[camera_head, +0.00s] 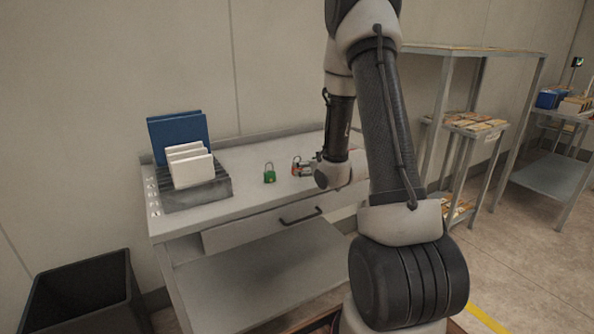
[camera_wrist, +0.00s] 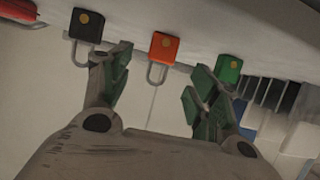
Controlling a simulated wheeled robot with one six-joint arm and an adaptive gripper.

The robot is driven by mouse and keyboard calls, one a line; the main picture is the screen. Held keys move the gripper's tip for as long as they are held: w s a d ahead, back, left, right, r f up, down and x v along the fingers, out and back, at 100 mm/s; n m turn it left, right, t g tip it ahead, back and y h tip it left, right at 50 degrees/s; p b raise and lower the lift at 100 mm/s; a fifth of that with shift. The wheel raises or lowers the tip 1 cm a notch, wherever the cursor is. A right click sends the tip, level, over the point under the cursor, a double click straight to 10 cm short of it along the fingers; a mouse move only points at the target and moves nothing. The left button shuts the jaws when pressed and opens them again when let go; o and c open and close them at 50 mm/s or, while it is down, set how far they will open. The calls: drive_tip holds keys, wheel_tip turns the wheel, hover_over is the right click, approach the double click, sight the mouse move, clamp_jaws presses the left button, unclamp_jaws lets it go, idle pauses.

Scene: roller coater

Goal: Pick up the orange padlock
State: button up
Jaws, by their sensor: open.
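The orange padlock (camera_wrist: 164,45) is in the upper middle of the wrist view, its shackle pointing down the picture between my two fingers. My gripper (camera_wrist: 161,72) is open and empty, with one finger on each side of the shackle and the padlock body just ahead of the fingertips. I cannot tell whether a finger touches it. In the head view the orange padlock (camera_head: 296,165) shows as a small patch on the workbench beside my gripper (camera_head: 303,169), partly hidden by it.
A green padlock (camera_wrist: 229,68) is close by the right finger and a black padlock (camera_wrist: 86,25) by the left one. A red object (camera_wrist: 18,10) is at the corner. On the workbench (camera_head: 225,211) stands a grey holder (camera_head: 205,193) with white and blue panels. A dark bin (camera_head: 80,300) is on the floor.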

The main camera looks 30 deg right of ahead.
drive_tip(key=x, duration=0.6)
drive_tip(key=shift+a+f, duration=0.1)
drive_tip(key=c, duration=1.2)
